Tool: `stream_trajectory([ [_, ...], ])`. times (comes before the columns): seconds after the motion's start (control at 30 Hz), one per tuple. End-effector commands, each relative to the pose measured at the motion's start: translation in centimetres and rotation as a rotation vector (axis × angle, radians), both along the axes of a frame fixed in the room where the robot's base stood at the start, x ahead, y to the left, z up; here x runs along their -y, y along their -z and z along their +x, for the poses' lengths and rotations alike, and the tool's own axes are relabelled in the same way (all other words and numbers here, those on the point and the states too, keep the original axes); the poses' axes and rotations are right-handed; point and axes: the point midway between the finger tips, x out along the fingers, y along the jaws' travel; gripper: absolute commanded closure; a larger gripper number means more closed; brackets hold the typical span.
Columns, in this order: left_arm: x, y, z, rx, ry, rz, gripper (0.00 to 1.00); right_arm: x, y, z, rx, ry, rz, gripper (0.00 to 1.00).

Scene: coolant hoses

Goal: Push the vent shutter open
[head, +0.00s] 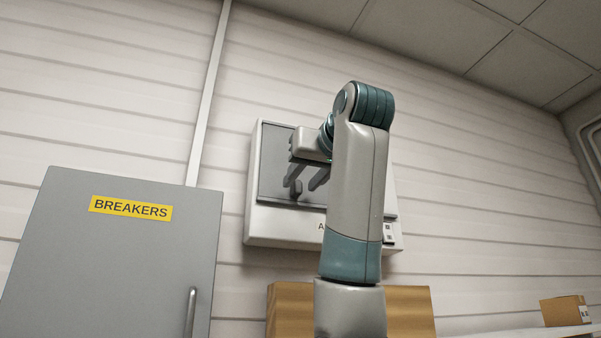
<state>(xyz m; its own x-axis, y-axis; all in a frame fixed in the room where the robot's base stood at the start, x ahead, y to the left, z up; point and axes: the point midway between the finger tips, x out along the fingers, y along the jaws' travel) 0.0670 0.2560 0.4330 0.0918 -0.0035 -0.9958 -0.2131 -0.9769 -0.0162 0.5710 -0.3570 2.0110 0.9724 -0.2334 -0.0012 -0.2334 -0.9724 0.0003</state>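A white wall-mounted unit (255,215) hangs on the panelled wall, tilted in the picture. A dark grey vent shutter (272,165) covers its front face. A small dark knob (296,189) shows low on the shutter. My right gripper (304,181) is in front of the shutter, its two fingers apart and pointing down, near the knob. Nothing shows held between them. I cannot tell whether the fingers touch the shutter or the knob. My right arm hides the right part of the unit and most of its label. My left gripper is not in view.
A grey cabinet (110,265) marked BREAKERS, with a vertical handle (190,312), stands at the left. A brown cardboard-coloured box (410,308) is below the unit, behind my arm. A small box (565,311) sits on a shelf (500,334) at the right.

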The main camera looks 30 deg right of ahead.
Motion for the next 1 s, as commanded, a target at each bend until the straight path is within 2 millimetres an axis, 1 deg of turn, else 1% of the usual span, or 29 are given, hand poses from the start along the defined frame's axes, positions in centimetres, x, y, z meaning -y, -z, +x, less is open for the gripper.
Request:
stream_trajectory([
  [0.03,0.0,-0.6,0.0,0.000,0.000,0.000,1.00,0.1,-0.2,0.6,-0.001,0.000,0.000,0.66],
  [0.2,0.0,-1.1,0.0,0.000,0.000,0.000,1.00,0.4,-0.1,1.7,-0.001,0.000,0.000,0.66],
  [0.53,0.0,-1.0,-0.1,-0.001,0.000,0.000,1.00,0.5,0.0,1.9,0.000,0.000,0.000,0.66],
  [0.57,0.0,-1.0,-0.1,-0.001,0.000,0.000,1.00,0.5,0.0,1.9,0.000,0.000,0.000,0.68],
  [0.6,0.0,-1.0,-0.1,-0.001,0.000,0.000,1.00,0.5,0.0,1.9,0.000,0.000,0.000,0.78],
  [0.7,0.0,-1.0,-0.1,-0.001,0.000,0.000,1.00,0.5,0.0,1.9,0.000,0.000,0.000,1.00],
  [1.0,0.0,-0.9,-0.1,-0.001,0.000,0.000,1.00,0.8,0.1,1.8,0.000,0.001,0.000,1.00],
])
